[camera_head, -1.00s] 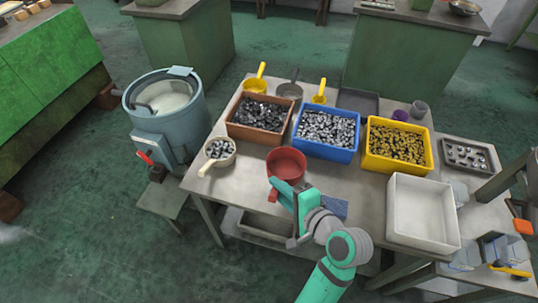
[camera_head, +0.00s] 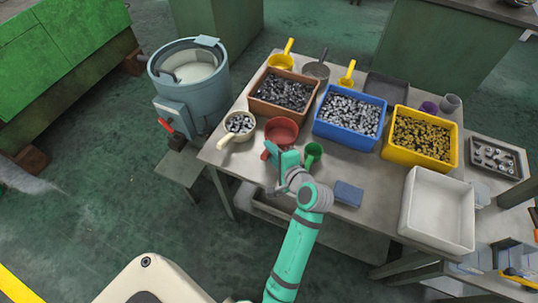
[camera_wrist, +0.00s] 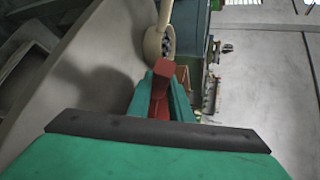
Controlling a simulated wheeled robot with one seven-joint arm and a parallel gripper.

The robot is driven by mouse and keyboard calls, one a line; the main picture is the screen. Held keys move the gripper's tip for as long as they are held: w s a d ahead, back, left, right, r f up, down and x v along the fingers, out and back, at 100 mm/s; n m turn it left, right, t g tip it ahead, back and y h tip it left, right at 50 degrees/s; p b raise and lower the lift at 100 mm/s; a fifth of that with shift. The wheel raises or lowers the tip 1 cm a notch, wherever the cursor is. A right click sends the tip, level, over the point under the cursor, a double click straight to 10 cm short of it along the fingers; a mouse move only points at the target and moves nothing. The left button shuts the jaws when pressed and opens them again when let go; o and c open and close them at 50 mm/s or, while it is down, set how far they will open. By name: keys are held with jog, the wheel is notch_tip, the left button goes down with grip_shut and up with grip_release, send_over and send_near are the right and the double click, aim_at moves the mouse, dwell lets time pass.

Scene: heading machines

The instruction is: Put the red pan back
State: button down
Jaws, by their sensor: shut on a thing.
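The red pan (camera_head: 282,131) is at the front left of the work table (camera_head: 262,183), in front of the brown crate and right of a cream pan (camera_head: 240,122) filled with metal pieces. My gripper (camera_head: 276,155) is shut on the red pan's handle, which points towards me. In the wrist view the red handle (camera_wrist: 161,85) sits between my green fingers, and the cream pan (camera_wrist: 158,44) shows just beyond. Most of the red pan is hidden there. I cannot tell whether the pan touches the table.
Brown (camera_head: 283,92), blue (camera_head: 350,117) and yellow (camera_head: 420,137) crates of parts line the table. Behind stand yellow pans (camera_head: 281,62) and a grey pan (camera_head: 316,70). A green scoop-like thing (camera_head: 313,153) is right of my gripper. A white bin (camera_head: 438,208) stands right.

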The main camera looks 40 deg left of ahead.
jog(key=shift+w+a+f, duration=0.1)
jog(key=shift+a+f, duration=0.2)
jog(key=shift+f, duration=0.1)
notch_tip(320, 180, down, 3)
jog(key=shift+w+a+f, duration=0.1)
jog(key=shift+a, duration=0.05)
jog(key=shift+w, duration=0.1)
jog(key=shift+f, duration=0.1)
jog(key=c, duration=1.6)
grip_release()
jog(key=shift+a, duration=0.1)
jog(key=shift+d, duration=0.2)
jog(key=v, duration=1.2)
jog(key=shift+a, duration=0.1)
